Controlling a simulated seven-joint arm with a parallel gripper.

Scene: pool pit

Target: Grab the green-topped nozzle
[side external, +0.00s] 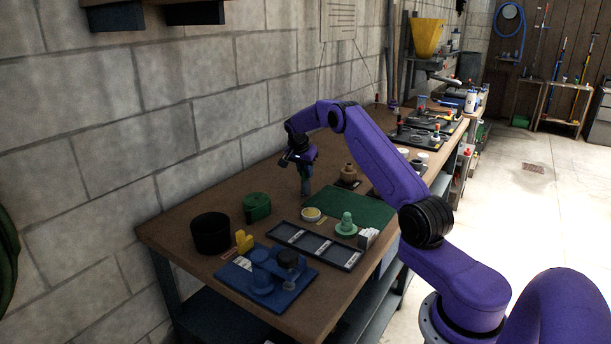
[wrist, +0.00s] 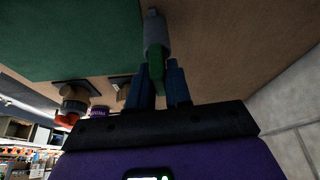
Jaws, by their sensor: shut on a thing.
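The green-topped nozzle (wrist: 155,45) shows in the wrist view as a grey body with a green end. Its green end is between the two blue fingers of my gripper (wrist: 159,72), which is shut on it. The grey body points away from my gripper. In the side view my gripper (side external: 304,171) is over the back part of the bench near the wall, pointing down. The nozzle (side external: 305,186) shows as a small greyish shape below the fingers. I cannot tell whether its lower end touches the bench.
A dark green mat (side external: 375,209) lies right of my gripper. A brown fitting (side external: 348,171) stands behind it. In front are a green block (side external: 257,206), black pot (side external: 210,234), divided dark tray (side external: 315,246), pale green fitting (side external: 346,226) and blue tray (side external: 285,293). The block wall (side external: 225,120) is close.

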